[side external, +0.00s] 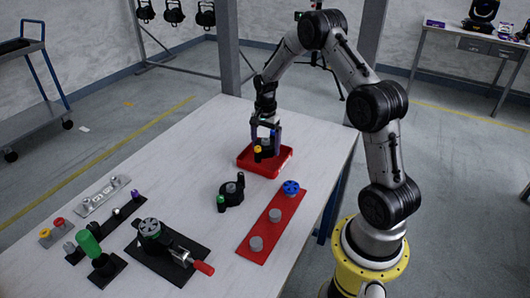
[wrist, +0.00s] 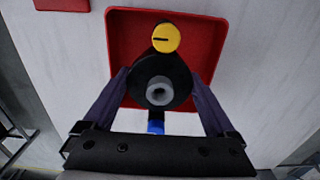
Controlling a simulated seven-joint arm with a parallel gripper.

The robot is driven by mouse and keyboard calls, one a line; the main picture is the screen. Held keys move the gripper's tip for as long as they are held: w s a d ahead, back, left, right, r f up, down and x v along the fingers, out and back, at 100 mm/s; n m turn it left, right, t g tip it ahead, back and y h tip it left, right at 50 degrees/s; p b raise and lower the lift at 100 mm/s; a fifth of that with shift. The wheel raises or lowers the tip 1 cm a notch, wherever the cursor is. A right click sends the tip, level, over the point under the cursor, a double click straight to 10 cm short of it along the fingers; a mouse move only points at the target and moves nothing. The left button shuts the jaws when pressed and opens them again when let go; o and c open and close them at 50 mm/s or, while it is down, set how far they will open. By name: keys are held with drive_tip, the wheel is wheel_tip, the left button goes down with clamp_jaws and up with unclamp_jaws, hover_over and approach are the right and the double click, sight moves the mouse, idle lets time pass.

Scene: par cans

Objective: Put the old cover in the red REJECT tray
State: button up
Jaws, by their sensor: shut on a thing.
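The red tray (side external: 279,168) lies on the white table below my gripper. It also shows in the wrist view (wrist: 122,30), with the held thing in front of its middle. My gripper (side external: 265,141) is shut on a black round cover (side external: 266,156), its fingers on either side. In the wrist view the cover (wrist: 178,88) has a grey stub at its centre, a yellow slotted knob (wrist: 165,38) and a blue part (wrist: 156,127). The cover is over the tray; I cannot tell whether it touches the tray floor. No REJECT lettering is readable.
A similar black part with a green knob (side external: 231,193) stands in front of the tray. A red board (side external: 254,255) carries grey pegs and a blue wheel (side external: 291,187). A black plate with a clamp (side external: 168,255) and small fixtures are at front left.

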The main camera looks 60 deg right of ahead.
sight(265, 160)
drive_tip(key=shift+w+d+f, duration=0.15)
drive_tip(key=shift+w+f, duration=0.1)
drive_tip(key=shift+f, duration=1.5)
drive_tip(key=shift+f, duration=0.15)
drive_tip(key=o, duration=0.9)
